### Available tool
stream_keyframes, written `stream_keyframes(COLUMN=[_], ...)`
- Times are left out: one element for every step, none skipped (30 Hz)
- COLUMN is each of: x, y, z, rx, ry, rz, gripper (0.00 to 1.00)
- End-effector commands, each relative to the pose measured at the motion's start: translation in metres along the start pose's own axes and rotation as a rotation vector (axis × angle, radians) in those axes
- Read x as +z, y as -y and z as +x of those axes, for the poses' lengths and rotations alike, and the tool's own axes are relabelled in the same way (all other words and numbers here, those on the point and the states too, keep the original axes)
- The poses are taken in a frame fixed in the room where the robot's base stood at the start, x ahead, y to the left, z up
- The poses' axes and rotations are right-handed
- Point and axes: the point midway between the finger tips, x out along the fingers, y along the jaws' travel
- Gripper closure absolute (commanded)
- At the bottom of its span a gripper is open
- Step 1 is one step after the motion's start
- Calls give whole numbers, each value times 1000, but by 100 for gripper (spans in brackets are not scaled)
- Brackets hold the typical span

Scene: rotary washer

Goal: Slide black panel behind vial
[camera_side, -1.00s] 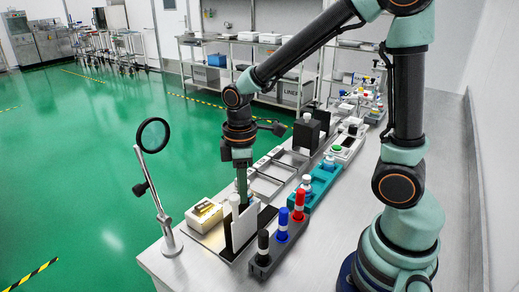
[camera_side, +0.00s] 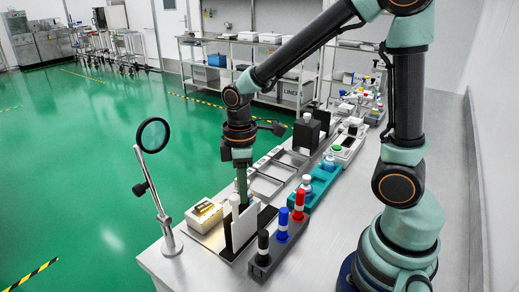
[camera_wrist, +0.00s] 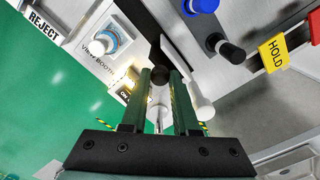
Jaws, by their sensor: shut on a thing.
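My gripper (camera_side: 242,192) points down at the view booth, its fingers behind a white post (camera_side: 235,207) at the white upright panel (camera_side: 245,228). A dark upright edge, apparently the black panel (camera_side: 228,234), shows just left of the white panel; most of it is hidden. In the wrist view, my gripper (camera_wrist: 160,77) is shut on a round black knob (camera_wrist: 160,76), which seems to belong to the black panel. A white knobbed piece (camera_wrist: 200,103) stands right beside the right finger. I cannot clearly make out the vial.
The lit booth box (camera_side: 205,215) is at the left. A dark rack (camera_side: 272,250) with black, blue and red capped markers stands close on the right. A magnifier on a stand (camera_side: 165,215) is at the front left. Grey trays (camera_side: 275,178) and a teal rack (camera_side: 315,187) lie beyond.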

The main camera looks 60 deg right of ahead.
Motion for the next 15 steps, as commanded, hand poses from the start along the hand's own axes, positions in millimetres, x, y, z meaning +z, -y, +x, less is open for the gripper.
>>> stream_keyframes(x=[0, 0, 0, 0, 0, 0, 0, 0, 0, 0, 0, 2, 4, 6, 11], y=[0, 0, 0, 0, 0, 0, 0, 0, 0, 0, 0, -2, -4, -7, -12], z=[-1, -1, -1, -1, -1, -1, -1, -1, -1, -1, -2, -2, -2, -2, -2], rx=[0, 0, 0, 0, 0, 0, 0, 0, 0, 0, 0, 0, 0, 0, 0], ry=[0, 0, 0, 0, 0, 0, 0, 0, 0, 0, 0, 0, 0, 0, 0], rz=[-1, -1, -1, -1, -1, -1, -1, -1, -1, -1, -1, 0, 2, 4, 5], gripper=[100, 100, 100, 100, 100, 100, 100, 100, 100, 100, 100, 100, 100, 100, 100])
